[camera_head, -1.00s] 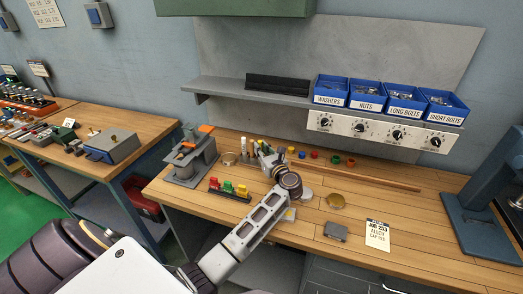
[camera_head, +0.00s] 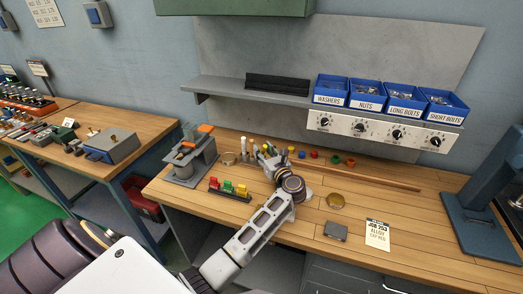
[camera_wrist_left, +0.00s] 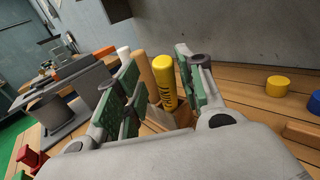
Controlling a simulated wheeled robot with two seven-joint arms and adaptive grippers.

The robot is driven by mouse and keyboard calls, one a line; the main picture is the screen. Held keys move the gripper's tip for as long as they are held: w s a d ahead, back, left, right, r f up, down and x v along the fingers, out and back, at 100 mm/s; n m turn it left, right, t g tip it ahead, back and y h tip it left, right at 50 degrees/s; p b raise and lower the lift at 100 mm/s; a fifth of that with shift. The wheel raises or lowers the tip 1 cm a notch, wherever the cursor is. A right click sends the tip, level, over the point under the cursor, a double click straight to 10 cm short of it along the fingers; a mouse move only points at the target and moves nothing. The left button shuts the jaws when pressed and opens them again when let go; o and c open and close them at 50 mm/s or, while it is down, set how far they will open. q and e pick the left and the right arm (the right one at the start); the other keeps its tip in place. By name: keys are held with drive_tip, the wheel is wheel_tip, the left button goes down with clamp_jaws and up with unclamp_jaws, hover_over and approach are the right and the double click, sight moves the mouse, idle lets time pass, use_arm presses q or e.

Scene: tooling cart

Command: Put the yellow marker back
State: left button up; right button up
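The yellow marker (camera_wrist_left: 165,82) stands nearly upright between the fingers of my left gripper (camera_wrist_left: 160,85) in the left wrist view. Its lower end is at a wooden block (camera_wrist_left: 178,117); how deep it sits is hidden. The green-padded fingers are spread, with a gap on the marker's left; I cannot tell whether the right pad touches it. In the head view my left gripper (camera_head: 266,158) is at the back of the bench, beside white-topped markers (camera_head: 244,145). My right gripper is not in view.
Yellow (camera_wrist_left: 278,86) and blue (camera_wrist_left: 314,103) caps lie right of the gripper. A grey fixture (camera_head: 188,162) and a rack of coloured pieces (camera_head: 230,193) are to the left. Blue bins (camera_head: 367,94) sit on the shelf above.

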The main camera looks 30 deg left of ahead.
use_arm(q)
drive_tip(key=b+v, duration=0.1)
drive_tip(key=v, duration=0.9)
drive_tip(key=shift+b, duration=0.3)
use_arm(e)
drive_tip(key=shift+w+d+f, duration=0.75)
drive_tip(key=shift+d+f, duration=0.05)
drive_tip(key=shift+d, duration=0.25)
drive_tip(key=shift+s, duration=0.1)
